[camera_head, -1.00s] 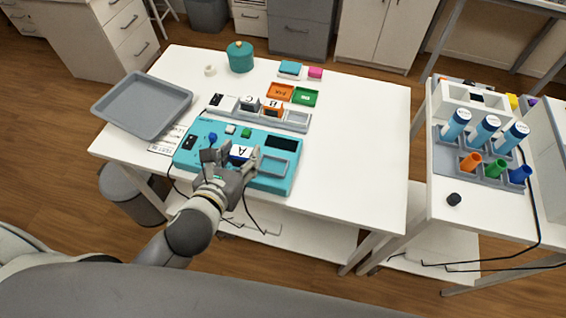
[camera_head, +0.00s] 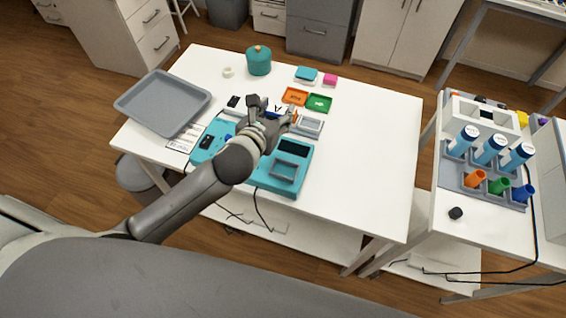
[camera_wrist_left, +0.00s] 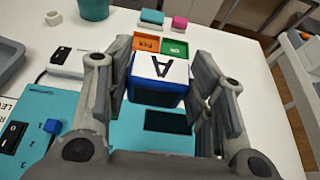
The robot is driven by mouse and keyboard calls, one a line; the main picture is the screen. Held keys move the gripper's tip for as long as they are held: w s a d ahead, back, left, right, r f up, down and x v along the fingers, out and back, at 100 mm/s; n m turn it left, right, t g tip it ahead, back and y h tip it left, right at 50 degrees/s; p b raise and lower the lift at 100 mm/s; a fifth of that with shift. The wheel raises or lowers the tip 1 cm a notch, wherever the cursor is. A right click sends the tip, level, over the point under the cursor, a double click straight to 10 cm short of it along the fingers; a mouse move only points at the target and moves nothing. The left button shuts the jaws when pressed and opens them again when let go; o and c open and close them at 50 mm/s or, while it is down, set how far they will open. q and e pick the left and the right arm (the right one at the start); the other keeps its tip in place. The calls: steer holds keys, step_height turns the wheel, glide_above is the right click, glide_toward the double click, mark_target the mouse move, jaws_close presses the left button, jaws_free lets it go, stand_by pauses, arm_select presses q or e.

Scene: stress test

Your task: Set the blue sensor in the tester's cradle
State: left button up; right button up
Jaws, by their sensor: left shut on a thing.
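The blue sensor (camera_wrist_left: 157,90), a block with a white top marked A, sits between the fingers of my left gripper (camera_wrist_left: 162,72) in the left wrist view. My left gripper (camera_head: 270,111) is shut on it and holds it over the far side of the teal tester (camera_head: 262,181). In the head view the sensor is mostly hidden by the fingers. The tester's cradle appears to be the grey rectangular frame (camera_head: 298,178) at its right front, and it is empty. My right gripper is not in view.
Behind the tester lie an orange tray (camera_head: 295,96) and a green tray (camera_head: 319,103). A grey holder (camera_head: 310,125) stands right of my gripper. A large grey tray (camera_head: 150,117) is at left. The table's right side is clear.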

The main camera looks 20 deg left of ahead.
arm_select(q)
steer(key=s+d+f, duration=0.1)
steer(key=s+f, duration=0.1)
steer(key=s+d+f, duration=0.1)
steer(key=s+f, duration=0.1)
steer(key=s+d+f, duration=0.2)
steer(key=shift+s+f, duration=0.4)
steer(key=shift+s+d+f, duration=0.1)
steer(key=shift+s+f, duration=0.05)
steer(key=shift+f, duration=0.75)
steer(key=shift+s+d+f, duration=0.1)
steer(key=shift+f, duration=0.8)
steer(key=shift+f, duration=0.15)
steer(key=o, duration=1.1)
steer(key=shift+c, duration=0.2)
